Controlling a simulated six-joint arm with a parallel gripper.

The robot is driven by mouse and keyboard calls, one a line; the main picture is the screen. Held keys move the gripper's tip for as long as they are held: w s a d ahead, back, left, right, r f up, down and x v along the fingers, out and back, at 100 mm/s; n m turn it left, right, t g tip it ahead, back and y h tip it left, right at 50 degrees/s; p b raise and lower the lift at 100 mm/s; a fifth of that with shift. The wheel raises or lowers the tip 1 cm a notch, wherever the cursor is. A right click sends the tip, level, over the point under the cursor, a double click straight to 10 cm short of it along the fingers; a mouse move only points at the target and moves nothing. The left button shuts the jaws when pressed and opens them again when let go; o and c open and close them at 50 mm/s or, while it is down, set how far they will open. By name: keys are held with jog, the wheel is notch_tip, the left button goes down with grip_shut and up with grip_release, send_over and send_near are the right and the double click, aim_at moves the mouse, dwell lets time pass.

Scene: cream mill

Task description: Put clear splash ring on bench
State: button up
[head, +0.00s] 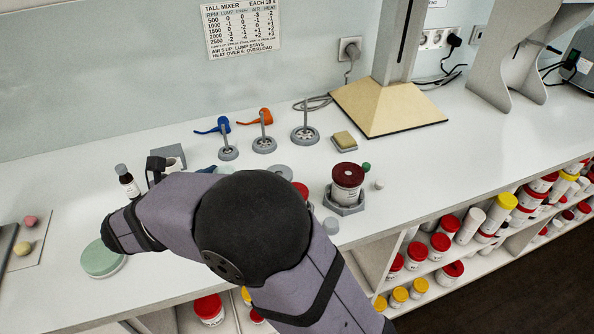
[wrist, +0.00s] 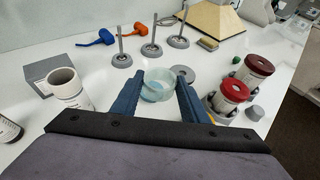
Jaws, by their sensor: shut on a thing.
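The clear splash ring (wrist: 158,83) is a see-through, pale bluish round piece in the middle of the wrist view. My gripper (wrist: 160,88) has its two blue fingers on either side of it and is shut on it. The bench (wrist: 112,88) is the white top below. I cannot tell for sure whether the ring touches the bench or hangs just above it. In the head view my own arm hides most of the gripper, and only a little pale blue shows past it.
A white cup (wrist: 68,88) and a grey block (wrist: 48,72) stand left of the fingers. A grey disc (wrist: 184,73) lies just behind the ring. Red-lidded jars (wrist: 232,92) stand close on the right. Several stirrers (head: 264,143) stand behind. Open bench lies at left (head: 60,190).

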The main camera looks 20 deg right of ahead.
aim_at(317, 168)
jog(key=w+d+m+g+h, duration=0.1)
jog(key=d, duration=0.3)
jog(key=w+d+f+m+g, duration=0.1)
jog(key=d, duration=0.3)
jog(key=w+d+f+m+g+h, duration=0.1)
jog(key=d, duration=0.4)
jog(key=shift+w+d+m+h, duration=0.1)
jog(key=shift+w+m+h, duration=0.05)
jog(key=shift+m+h, duration=0.15)
jog(key=d+m+g, duration=0.1)
jog(key=d, duration=0.3)
jog(key=w+d+m+g+h, duration=0.1)
jog(key=d, duration=0.3)
jog(key=d+m+g+p, duration=0.1)
jog(key=d+g, duration=0.1)
jog(key=d, duration=0.2)
jog(key=shift+w+f+m+h, duration=0.1)
jog(key=shift+w+m+h, duration=0.2)
jog(key=shift+w+d+r+m+g, duration=0.3)
jog(key=shift+w+d+r+g, duration=0.2)
jog(key=shift+d, duration=0.2)
jog(key=shift+m+g, duration=0.4)
jog(key=shift+a+f+p, duration=0.15)
jog(key=shift+f+p, duration=0.45)
jog(key=shift+f, duration=2.65)
jog(key=shift+f, duration=0.2)
jog(key=o, duration=1)
